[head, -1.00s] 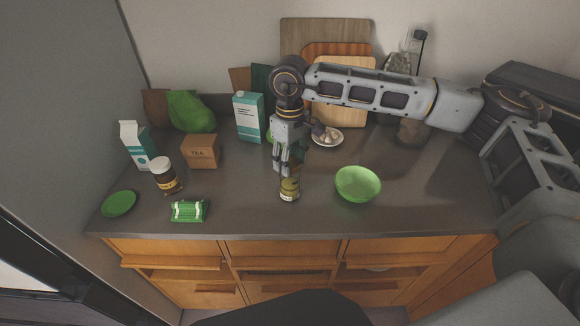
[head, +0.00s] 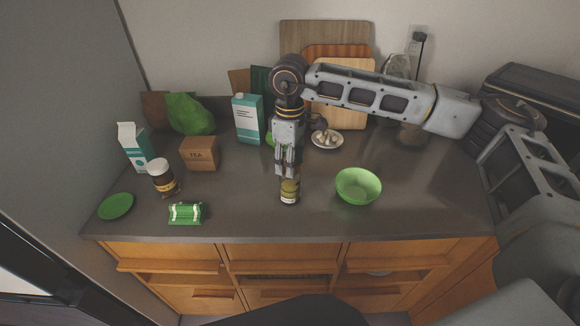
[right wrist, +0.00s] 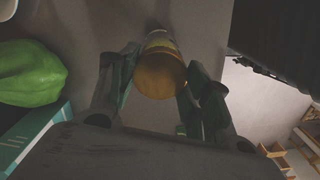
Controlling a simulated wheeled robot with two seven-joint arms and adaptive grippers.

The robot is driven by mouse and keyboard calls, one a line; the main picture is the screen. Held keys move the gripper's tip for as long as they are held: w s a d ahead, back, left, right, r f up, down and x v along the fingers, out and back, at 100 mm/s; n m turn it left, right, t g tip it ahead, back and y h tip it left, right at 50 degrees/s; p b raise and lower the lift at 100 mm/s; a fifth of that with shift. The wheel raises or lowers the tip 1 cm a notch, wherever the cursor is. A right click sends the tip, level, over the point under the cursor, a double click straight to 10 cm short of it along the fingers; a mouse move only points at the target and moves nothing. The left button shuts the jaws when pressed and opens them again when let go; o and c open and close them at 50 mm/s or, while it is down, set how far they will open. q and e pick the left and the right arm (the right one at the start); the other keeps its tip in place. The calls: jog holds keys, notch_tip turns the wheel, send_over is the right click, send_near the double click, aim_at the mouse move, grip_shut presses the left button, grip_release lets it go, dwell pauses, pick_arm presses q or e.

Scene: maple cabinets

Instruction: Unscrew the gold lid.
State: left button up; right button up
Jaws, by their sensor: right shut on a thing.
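A small jar (head: 289,194) with a pale label and greenish contents stands upright on the dark counter, near its front edge. Its gold lid (right wrist: 158,76) faces the camera in the right wrist view, between my two fingers. My right gripper (head: 287,175) points straight down from above and is shut on the gold lid. In the head view the fingers hide most of the lid. I cannot tell how far the lid is turned on the jar. My left gripper is not in view.
A green bowl (head: 358,187) stands close to the right of the jar. The counter just left of the jar is clear.

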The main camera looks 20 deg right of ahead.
jog(key=o, duration=1)
jog(key=shift+o, duration=0.2)
jog(key=shift+r, duration=4)
